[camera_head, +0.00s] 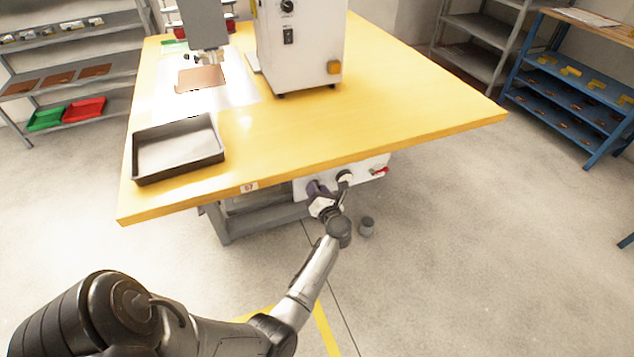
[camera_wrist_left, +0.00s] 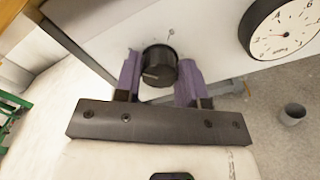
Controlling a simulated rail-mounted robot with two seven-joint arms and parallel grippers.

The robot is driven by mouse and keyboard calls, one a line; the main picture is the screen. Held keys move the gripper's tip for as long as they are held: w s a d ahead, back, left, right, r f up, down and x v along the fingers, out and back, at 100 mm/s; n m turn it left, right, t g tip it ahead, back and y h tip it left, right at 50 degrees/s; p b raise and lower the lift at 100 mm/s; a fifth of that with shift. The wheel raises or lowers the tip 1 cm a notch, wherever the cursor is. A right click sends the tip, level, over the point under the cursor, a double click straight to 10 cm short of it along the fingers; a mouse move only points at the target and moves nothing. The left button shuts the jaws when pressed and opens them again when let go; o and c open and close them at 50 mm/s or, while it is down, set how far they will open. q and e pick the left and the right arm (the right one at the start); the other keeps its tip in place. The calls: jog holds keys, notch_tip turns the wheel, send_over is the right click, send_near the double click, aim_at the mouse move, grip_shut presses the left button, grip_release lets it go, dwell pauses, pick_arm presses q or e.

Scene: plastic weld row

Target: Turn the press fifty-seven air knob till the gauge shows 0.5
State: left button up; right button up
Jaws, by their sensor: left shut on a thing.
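The black air knob (camera_wrist_left: 159,66) sits on a pale panel in the left wrist view, with a light mark on its face. My left gripper (camera_wrist_left: 160,82) has its purple fingers on either side of the knob and is shut on it. The gripper (camera_head: 318,190) also shows in the head view, at the panel (camera_head: 368,166) under the table's front edge, where it hides the knob. The round white gauge (camera_wrist_left: 282,30) is partly cut off at the upper right of the left wrist view. Its needle is too small to read surely. My right gripper is not in view.
The yellow table (camera_head: 420,112) carries a dark tray (camera_head: 178,127) and a white press machine (camera_head: 300,45). A label reading 57 (camera_head: 249,187) is on its front edge. A red part (camera_head: 380,171) is right of the gauge. A small grey cup (camera_head: 366,227) stands on the floor.

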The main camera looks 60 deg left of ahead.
pick_arm(q)
jog(key=shift+m+p, duration=4.55)
jog(key=shift+m, duration=1.35)
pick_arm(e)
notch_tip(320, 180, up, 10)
pick_arm(q)
jog(key=shift+m, duration=0.3)
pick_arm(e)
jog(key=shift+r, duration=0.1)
pick_arm(q)
jog(key=o, duration=0.9)
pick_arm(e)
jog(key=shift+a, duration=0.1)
